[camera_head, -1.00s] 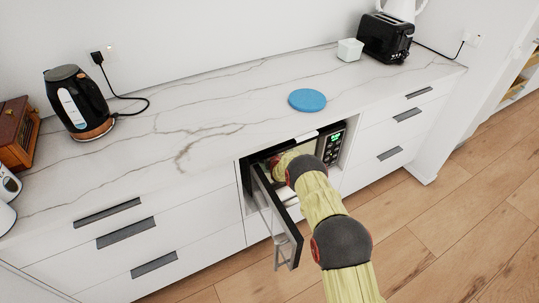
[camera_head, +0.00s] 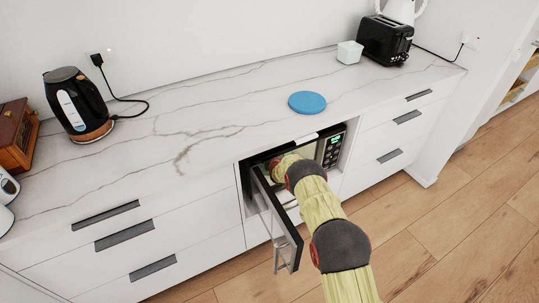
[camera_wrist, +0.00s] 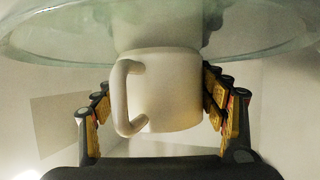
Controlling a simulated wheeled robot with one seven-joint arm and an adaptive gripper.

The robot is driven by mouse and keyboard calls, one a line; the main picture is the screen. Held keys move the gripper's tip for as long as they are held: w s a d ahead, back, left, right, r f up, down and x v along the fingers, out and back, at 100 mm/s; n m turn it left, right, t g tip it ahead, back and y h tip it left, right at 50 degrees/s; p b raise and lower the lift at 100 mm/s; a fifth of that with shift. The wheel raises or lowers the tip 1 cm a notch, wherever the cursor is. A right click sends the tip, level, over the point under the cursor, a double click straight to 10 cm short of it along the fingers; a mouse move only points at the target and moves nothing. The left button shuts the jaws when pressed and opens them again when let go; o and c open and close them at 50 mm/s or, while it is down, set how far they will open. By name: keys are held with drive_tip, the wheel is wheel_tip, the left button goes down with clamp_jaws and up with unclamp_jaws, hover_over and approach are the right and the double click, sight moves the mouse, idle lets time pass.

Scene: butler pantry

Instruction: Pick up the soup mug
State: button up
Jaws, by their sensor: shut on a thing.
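A white soup mug (camera_wrist: 172,92) is in the middle of the wrist view, its handle toward the left of the picture. My gripper (camera_wrist: 160,105) has one finger on each side of the mug and is shut on it. The mug is inside the open microwave (camera_head: 331,150), close to a clear glass turntable plate (camera_wrist: 60,35). The wrist view does not clearly show whether the mug touches the plate. In the head view my arm reaches into the microwave, and the mug and gripper fingers are hidden.
The microwave door (camera_head: 278,220) stands open to the left of my arm. White drawers (camera_head: 125,245) flank the microwave. On the marble counter (camera_head: 220,120) are a blue disc (camera_head: 307,102), a black kettle (camera_head: 76,105), a white cube-like box (camera_head: 349,52) and a black toaster (camera_head: 384,40).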

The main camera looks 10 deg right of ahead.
drive_tip(key=c, duration=0.8)
drive_tip(key=shift+r, duration=0.15)
drive_tip(key=shift+r, duration=0.1)
